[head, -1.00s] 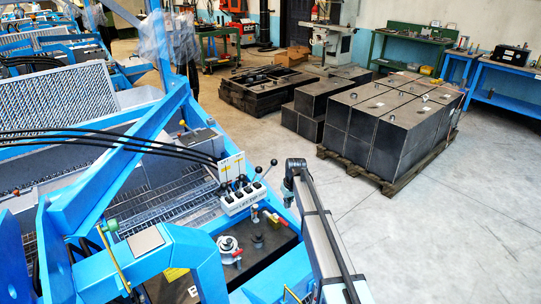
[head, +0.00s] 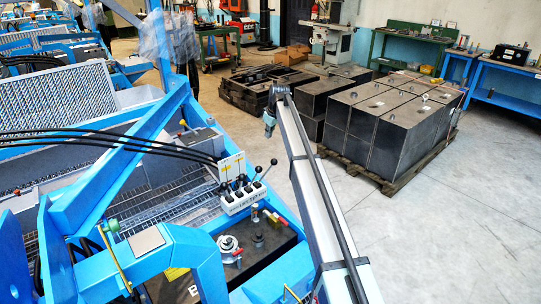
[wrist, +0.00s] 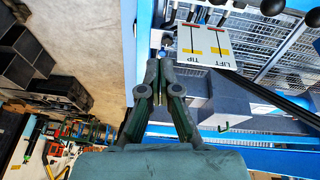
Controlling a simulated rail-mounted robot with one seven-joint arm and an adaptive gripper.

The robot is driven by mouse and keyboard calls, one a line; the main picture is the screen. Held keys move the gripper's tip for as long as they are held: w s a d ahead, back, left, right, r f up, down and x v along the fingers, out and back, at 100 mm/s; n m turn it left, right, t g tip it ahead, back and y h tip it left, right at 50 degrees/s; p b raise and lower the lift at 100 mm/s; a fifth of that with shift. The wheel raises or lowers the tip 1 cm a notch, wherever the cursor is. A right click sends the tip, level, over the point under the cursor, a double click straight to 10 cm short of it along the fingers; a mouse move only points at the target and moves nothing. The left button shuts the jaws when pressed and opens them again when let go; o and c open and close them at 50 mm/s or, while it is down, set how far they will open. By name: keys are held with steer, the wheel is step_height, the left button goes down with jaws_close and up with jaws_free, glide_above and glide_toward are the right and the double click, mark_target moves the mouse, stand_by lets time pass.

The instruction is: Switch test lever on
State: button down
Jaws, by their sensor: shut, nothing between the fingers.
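The lever bank (head: 242,200) is a white block with several black-knobbed levers on the blue machine, in the middle of the head view. Its rightmost knob (head: 274,162) stands highest; I cannot tell which one is the test lever. In the wrist view, a white label plate (wrist: 205,45) reads LIFT and TIP, and a black knob (wrist: 272,7) shows at the top edge. My gripper (wrist: 160,68) is shut and empty, its fingertips left of the plate and apart from the knobs. In the head view, my gripper (head: 269,130) hangs above and beyond the lever bank.
Black hoses (head: 110,140) run to the bank from the left. A blue slanted beam (head: 120,165) stands left of it. Dark metal blocks (head: 395,125) sit on a wooden pallet at right. The floor between the machine and pallet is clear.

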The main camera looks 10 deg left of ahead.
step_height(320, 180, down, 12)
steer(key=p, duration=0.4)
steer(key=shift+w+d+r, duration=0.2)
steer(key=shift+w+d, duration=0.1)
steer(key=shift+w, duration=0.1)
